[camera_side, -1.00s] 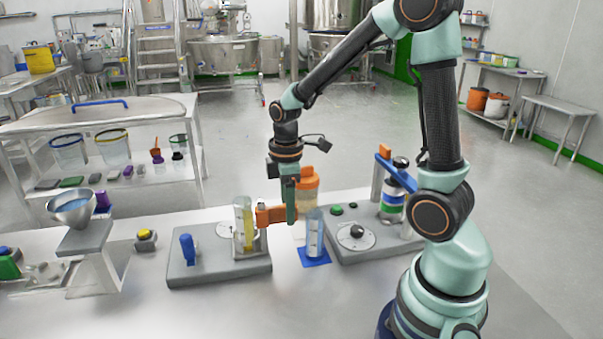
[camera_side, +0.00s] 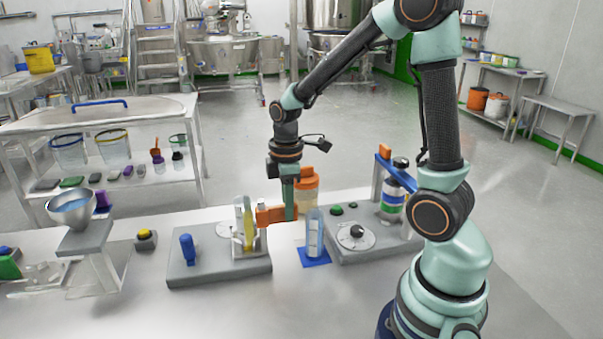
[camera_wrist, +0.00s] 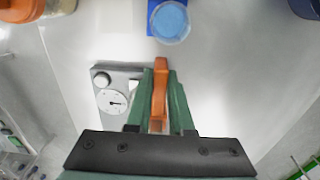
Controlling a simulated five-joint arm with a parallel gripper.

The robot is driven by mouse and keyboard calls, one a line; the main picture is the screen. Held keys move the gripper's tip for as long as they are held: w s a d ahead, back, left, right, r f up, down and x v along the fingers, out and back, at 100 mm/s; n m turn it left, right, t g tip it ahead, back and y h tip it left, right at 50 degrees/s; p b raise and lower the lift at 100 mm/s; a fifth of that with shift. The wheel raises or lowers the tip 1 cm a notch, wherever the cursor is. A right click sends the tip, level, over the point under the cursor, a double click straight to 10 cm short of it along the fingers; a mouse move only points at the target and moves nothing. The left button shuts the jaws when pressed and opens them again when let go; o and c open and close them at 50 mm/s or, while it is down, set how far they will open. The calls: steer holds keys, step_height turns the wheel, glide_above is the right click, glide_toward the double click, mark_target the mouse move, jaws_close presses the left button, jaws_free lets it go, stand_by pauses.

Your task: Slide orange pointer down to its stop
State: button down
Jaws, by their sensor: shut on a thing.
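The orange pointer (camera_side: 270,215) sticks out sideways from the clear upright cylinder with yellow contents (camera_side: 248,228) on the grey base plate (camera_side: 190,270). My gripper (camera_side: 290,210) points down just right of the cylinder, at the pointer's right end. In the wrist view, the orange pointer (camera_wrist: 160,85) lies between the two green fingers of my gripper (camera_wrist: 161,98), which are shut on it. The pointer's stop cannot be made out.
A blue-handled post (camera_side: 188,248) stands on the same base at left.

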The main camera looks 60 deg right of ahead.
stand_by(0.8)
step_height(320, 180, down, 8)
steer(key=shift+r, duration=0.25)
steer(key=c, duration=0.8)
jaws_free()
steer(key=shift+r, duration=0.1)
step_height(320, 180, up, 12)
